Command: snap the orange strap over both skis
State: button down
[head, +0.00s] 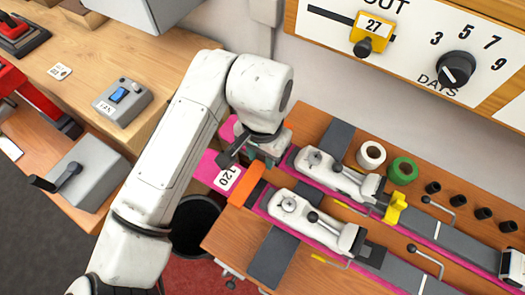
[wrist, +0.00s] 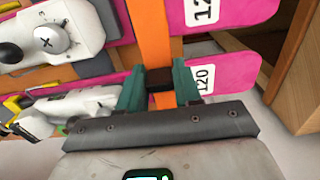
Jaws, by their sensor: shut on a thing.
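Two pink skis lie side by side on the bench, the near ski (head: 222,178) and the far ski (head: 229,128), both with bindings. The orange strap (head: 246,184) lies across the near ski and runs towards the far one. In the wrist view the strap (wrist: 154,28) crosses the upper ski (wrist: 225,15) and reaches the lower ski (wrist: 217,82). My gripper (wrist: 158,76) is shut on the strap's dark end tab (wrist: 160,79), over the lower ski. In the head view my gripper (head: 262,152) is at the far ski, its fingertips partly hidden. Whether the tab touches anything beneath cannot be told.
White and green tape rolls (head: 403,170) and several black knobs stand behind the far ski. A yellow clip (head: 396,208) is on its binding. A black bin (head: 195,226) stands below the bench's left edge. A grey switch box (head: 122,102) is on the left bench.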

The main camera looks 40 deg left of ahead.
aim_at(263, 163)
jog(key=shift+f+b, duration=0.9)
jog(key=shift+f, duration=1.1)
jog(key=shift+c, duration=1)
grip_release()
jog(key=shift+r, duration=0.1)
jog(key=shift+r+p, duration=4.45)
jog(key=shift+r, duration=0.5)
